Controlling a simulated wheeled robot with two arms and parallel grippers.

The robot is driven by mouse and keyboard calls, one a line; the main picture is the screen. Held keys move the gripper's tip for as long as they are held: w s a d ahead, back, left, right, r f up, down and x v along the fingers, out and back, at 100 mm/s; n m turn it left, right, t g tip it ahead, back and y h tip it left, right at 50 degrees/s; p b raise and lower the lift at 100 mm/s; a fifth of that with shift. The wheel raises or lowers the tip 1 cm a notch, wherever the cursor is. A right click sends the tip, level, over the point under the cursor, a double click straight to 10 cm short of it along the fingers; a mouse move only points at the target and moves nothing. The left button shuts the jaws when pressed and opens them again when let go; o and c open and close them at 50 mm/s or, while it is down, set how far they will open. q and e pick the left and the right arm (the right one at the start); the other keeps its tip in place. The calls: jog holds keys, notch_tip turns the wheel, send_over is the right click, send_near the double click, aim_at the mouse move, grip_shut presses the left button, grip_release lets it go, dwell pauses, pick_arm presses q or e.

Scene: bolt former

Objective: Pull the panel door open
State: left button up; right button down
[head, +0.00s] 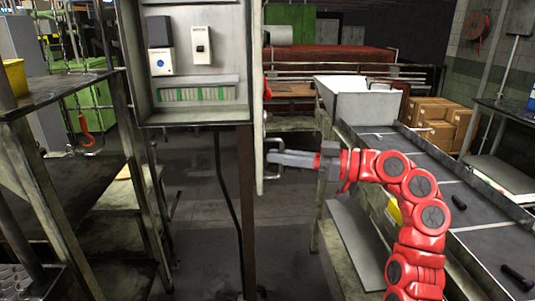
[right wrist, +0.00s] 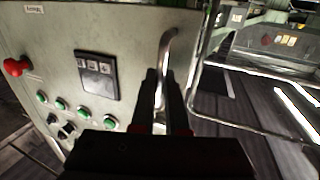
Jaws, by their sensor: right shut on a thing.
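The panel door (head: 258,100) stands swung out from the grey cabinet (head: 190,118) and shows nearly edge-on in the head view. The cabinet's inside, with switches and a terminal strip, is exposed. In the right wrist view the door's outer face (right wrist: 60,60) carries a red knob, a small display and several green buttons. My right gripper (head: 271,157) is at the door's lower right side, shut on the metal door handle (right wrist: 169,42). The dark fingers cover the handle's lower part. My left gripper is not in view.
A conveyor table (head: 435,160) with dark pieces on it stands at the right, beside my right arm. A metal shelf (head: 60,90) stands at the left. Dark floor (head: 200,200) shows below the cabinet, around its post (head: 247,220).

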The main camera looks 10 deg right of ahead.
jog(key=shift+d, duration=0.2)
jog(key=c, duration=0.9)
grip_release()
jog(key=b+v, duration=0.2)
jog(key=v, duration=1.5)
jog(key=shift+s+d, duration=0.1)
jog(key=shift+d, duration=0.05)
jog(key=shift+f, duration=0.1)
